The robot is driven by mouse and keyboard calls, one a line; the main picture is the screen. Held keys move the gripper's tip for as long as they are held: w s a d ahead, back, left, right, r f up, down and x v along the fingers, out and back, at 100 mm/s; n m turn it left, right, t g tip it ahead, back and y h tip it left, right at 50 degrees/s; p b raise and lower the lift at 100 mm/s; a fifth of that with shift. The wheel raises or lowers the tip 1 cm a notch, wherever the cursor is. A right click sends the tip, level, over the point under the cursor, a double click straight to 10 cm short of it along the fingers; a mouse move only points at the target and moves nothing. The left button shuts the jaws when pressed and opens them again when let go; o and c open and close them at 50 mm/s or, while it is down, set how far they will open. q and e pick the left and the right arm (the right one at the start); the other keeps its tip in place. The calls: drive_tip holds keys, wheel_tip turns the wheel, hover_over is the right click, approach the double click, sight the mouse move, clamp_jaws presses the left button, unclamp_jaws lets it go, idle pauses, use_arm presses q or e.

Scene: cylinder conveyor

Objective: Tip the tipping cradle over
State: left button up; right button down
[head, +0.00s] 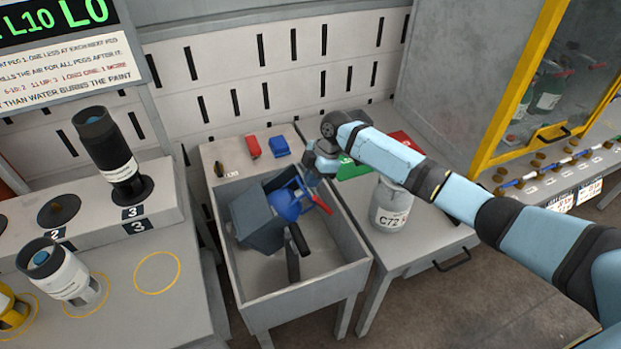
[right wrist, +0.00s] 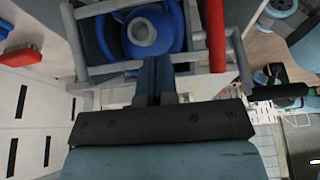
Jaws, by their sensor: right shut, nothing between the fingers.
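The tipping cradle is a light grey bar frame (head: 305,190) with a red bar (head: 319,202), at the far right part of the grey trough (head: 235,277). A round blue vessel (head: 287,205) sits in it, tilted towards a dark grey box-shaped part (head: 256,220). In the right wrist view the vessel (right wrist: 150,32), grey frame (right wrist: 237,62) and red bar (right wrist: 215,35) lie just beyond my fingers. My right gripper (right wrist: 155,65) is shut and empty, its tips close against the frame; contact is unclear. My left gripper is out of view.
A black-handled item (head: 295,248) stands in the trough. Red (head: 252,146) and blue (head: 279,146) blocks lie behind it. A bench with bottles (head: 60,272) is at left.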

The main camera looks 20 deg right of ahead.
drive_tip(key=shift+d+f+y+b, duration=0.45)
drive_tip(key=shift+d+f+b, duration=0.1)
drive_tip(key=shift+f+b, duration=0.15)
drive_tip(key=shift+d+f+y+b, duration=0.5)
drive_tip(key=shift+f+b, duration=0.05)
drive_tip(key=shift+f, duration=0.3)
drive_tip(key=shift+d+f+y+b, duration=0.45)
drive_tip(key=shift+d+f+b, duration=0.1)
drive_tip(key=shift+f+b, duration=0.15)
drive_tip(key=shift+f, duration=0.15)
